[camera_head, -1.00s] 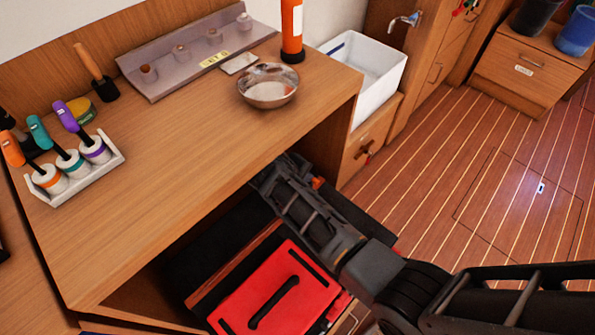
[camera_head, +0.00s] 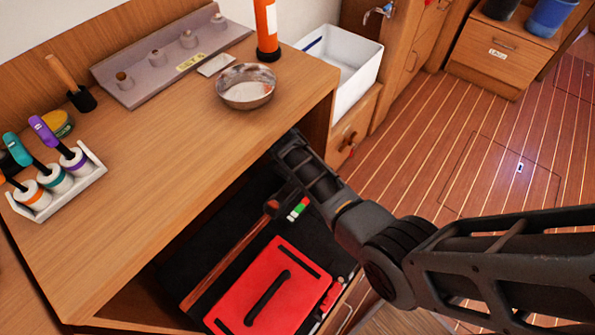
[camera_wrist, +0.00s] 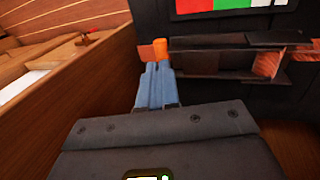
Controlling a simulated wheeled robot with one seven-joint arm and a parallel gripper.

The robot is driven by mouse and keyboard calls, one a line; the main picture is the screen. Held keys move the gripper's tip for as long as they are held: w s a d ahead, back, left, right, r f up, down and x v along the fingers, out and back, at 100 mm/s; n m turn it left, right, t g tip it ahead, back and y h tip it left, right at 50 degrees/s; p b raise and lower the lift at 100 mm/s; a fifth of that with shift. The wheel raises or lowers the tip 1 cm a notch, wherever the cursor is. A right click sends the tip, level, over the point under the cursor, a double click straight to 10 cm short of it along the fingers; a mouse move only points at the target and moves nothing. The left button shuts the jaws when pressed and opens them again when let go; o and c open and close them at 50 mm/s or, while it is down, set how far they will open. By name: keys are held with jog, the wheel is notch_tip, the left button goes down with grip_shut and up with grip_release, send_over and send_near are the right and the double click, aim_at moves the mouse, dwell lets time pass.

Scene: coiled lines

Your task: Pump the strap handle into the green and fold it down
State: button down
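The strap handle (camera_wrist: 225,44) shows in the wrist view as a dark bar across a black panel, with an orange end (camera_wrist: 160,48). An orange end also shows in the head view (camera_head: 271,207). My gripper (camera_wrist: 155,70) has its blue fingers close together at this orange end and appears shut on it; the tips partly hide the contact. The gauge band (camera_wrist: 230,5) of red, green and white is above the handle in the wrist view. It shows in the head view (camera_head: 298,209) beside my wrist.
A red case (camera_head: 240,290) with a black handle lies in the open locker under the wooden counter (camera_head: 150,190). A wooden wall (camera_wrist: 75,110) stands close on the left of my gripper. A metal bowl (camera_head: 245,97) is on the counter. The floor at right is clear.

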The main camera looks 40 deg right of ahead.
jog(key=shift+s+f, duration=0.15)
jog(key=shift+s, duration=0.05)
jog(key=v, duration=0.3)
jog(key=shift+w, duration=0.15)
jog(key=a, duration=0.4)
jog(key=s+a, duration=0.1)
jog(key=a, duration=0.2)
jog(key=s+a, duration=0.1)
jog(key=a, duration=0.3)
jog(key=shift+s+a, duration=0.2)
jog(key=shift+a, duration=0.15)
